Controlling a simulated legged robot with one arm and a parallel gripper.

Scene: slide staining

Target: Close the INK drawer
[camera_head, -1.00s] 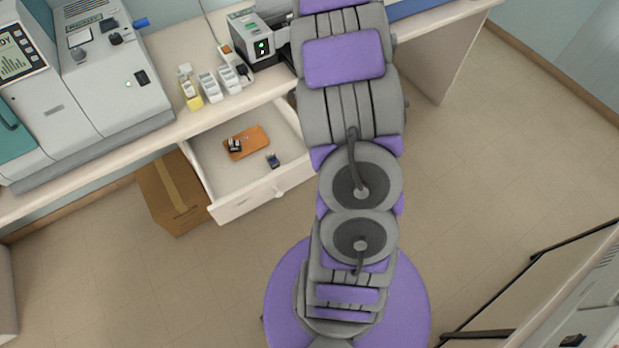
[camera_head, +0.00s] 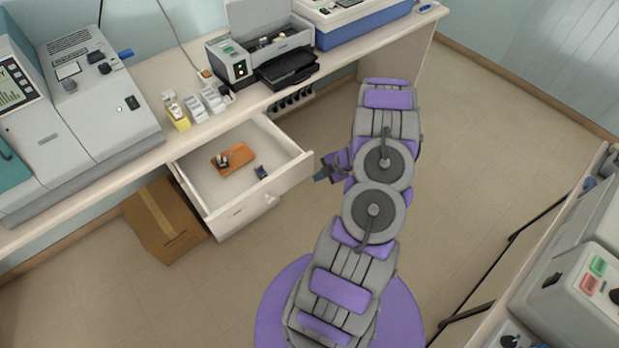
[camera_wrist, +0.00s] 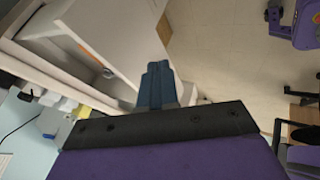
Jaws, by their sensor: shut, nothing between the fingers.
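The open drawer (camera_head: 226,216) is white and pulled out below the counter in the head view. It holds an orange-brown block (camera_head: 233,158) and a small dark blue item (camera_head: 261,172). A round knob (camera_head: 271,199) sits on its front; any label is too small to read. My gripper (camera_head: 319,177) is shut and empty, just right of the drawer's right front corner and apart from it. In the wrist view, the blue fingers of my gripper (camera_wrist: 158,72) are together, with the white drawer (camera_wrist: 115,40) beside and beyond them.
A cardboard box (camera_head: 166,222) stands on the floor left of the drawer. The counter (camera_head: 150,85) above carries a large analyser (camera_head: 80,100), small bottles (camera_head: 176,112) and a printer-like device (camera_head: 262,55). The floor in front of the drawer is clear.

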